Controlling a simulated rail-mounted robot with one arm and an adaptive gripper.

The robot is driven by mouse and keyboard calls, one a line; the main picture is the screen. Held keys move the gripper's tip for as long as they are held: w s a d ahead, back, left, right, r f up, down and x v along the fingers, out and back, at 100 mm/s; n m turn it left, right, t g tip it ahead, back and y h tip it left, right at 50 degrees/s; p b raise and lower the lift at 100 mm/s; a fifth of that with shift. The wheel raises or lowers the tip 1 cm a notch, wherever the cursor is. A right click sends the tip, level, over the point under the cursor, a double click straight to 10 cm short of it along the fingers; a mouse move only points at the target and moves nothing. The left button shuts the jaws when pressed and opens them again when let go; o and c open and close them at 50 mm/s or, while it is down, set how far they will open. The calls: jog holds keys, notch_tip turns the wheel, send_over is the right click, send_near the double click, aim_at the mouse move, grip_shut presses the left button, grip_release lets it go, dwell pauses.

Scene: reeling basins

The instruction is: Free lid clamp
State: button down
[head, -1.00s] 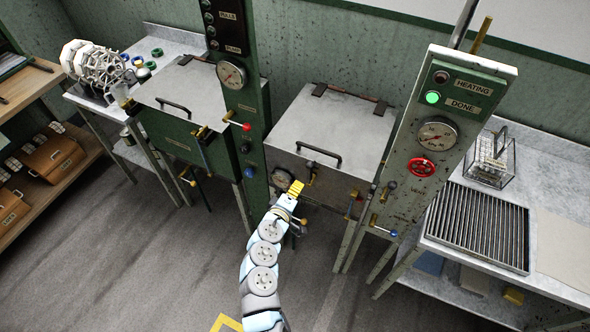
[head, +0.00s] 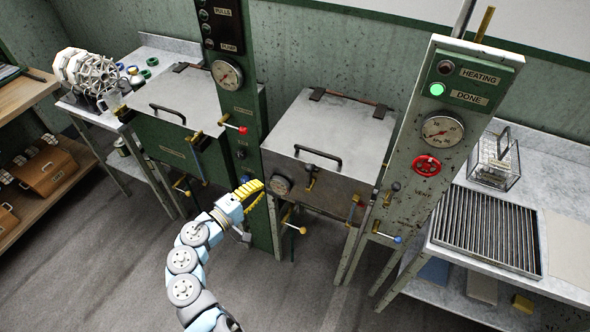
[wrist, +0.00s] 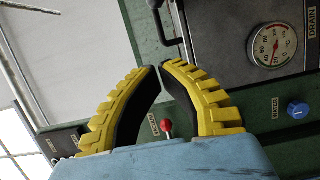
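The grey basin has a closed metal lid (head: 330,130) with a dark handle (head: 318,157). My gripper (head: 251,188) is in front of the green column, left of the grey basin's gauge (head: 281,186). In the wrist view its yellow fingers (wrist: 160,68) curve together, tips nearly meeting, with nothing held.
The right control panel has a lit green DONE lamp (head: 437,89) and a red wheel (head: 427,166). A red-knobbed lever (head: 242,129) juts from the green column. A blue knob (wrist: 298,109) and a gauge (wrist: 275,45) show in the wrist view. The floor in front is clear.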

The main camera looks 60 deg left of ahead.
jog(key=shift+w, duration=0.1)
jog(key=w+d+p+x, duration=0.1)
jog(key=d+x, duration=0.1)
jog(key=x, duration=1)
jog(key=shift+w+d, duration=0.15)
jog(key=shift+w, duration=0.2)
dwell(0.4)
